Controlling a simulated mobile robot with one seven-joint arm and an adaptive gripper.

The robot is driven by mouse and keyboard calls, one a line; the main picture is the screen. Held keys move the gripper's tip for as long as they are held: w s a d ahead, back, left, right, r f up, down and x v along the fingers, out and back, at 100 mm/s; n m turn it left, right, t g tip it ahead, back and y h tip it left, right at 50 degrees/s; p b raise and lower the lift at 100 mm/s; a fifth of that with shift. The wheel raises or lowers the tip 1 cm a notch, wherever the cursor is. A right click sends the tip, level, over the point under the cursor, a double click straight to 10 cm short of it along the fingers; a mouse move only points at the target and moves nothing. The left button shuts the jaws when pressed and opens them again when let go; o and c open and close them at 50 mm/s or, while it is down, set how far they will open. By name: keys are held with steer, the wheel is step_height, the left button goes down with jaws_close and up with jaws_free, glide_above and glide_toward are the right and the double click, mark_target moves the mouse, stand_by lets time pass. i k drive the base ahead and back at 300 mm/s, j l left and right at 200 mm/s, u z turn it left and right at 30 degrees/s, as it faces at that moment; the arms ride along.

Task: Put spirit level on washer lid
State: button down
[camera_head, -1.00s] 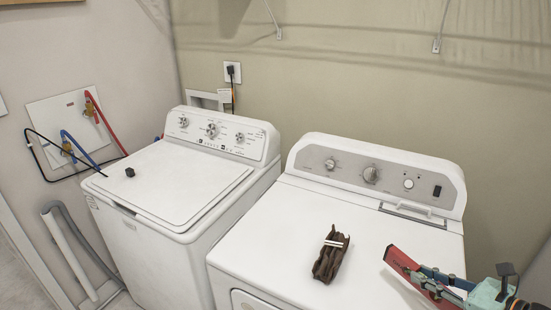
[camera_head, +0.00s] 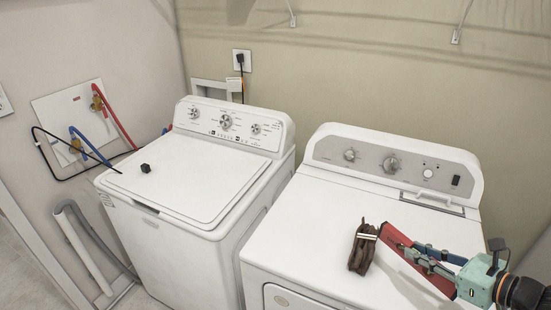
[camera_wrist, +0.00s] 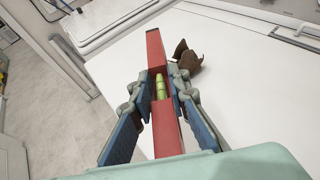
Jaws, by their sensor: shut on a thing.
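The red spirit level (camera_head: 417,260) is in my gripper (camera_head: 428,257), over the right part of the dryer top. In the wrist view the level (camera_wrist: 155,48) runs lengthwise between the blue-padded fingers (camera_wrist: 160,98), which are shut on it, and its yellow-green vial shows between them. The washer lid (camera_head: 178,183) is the flat white top of the left machine, well to the left of my gripper. A small black cube (camera_head: 145,168) lies on the lid, near its left side.
A brown folded item with a light band (camera_head: 361,252) is on the dryer top (camera_head: 310,225), close to the level's left end. The dryer's raised control panel (camera_head: 385,165) and the washer's panel (camera_head: 228,123) stand at the back. Most of the washer lid is clear.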

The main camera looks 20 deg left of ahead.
mark_target(186, 169)
steer(key=k+j, duration=0.1)
steer(key=j, duration=0.4)
steer(key=j+z, duration=0.1)
steer(key=j, duration=0.4)
steer(key=k+j, duration=0.15)
steer(key=j, duration=0.3)
steer(key=k+j, duration=0.1)
steer(key=j, duration=0.7)
steer(key=i+j+z, duration=0.1)
steer(key=j, duration=0.25)
steer(key=i+j, duration=0.15)
steer(key=i, duration=0.2)
steer(key=i+j+z, duration=0.1)
steer(key=i, duration=0.2)
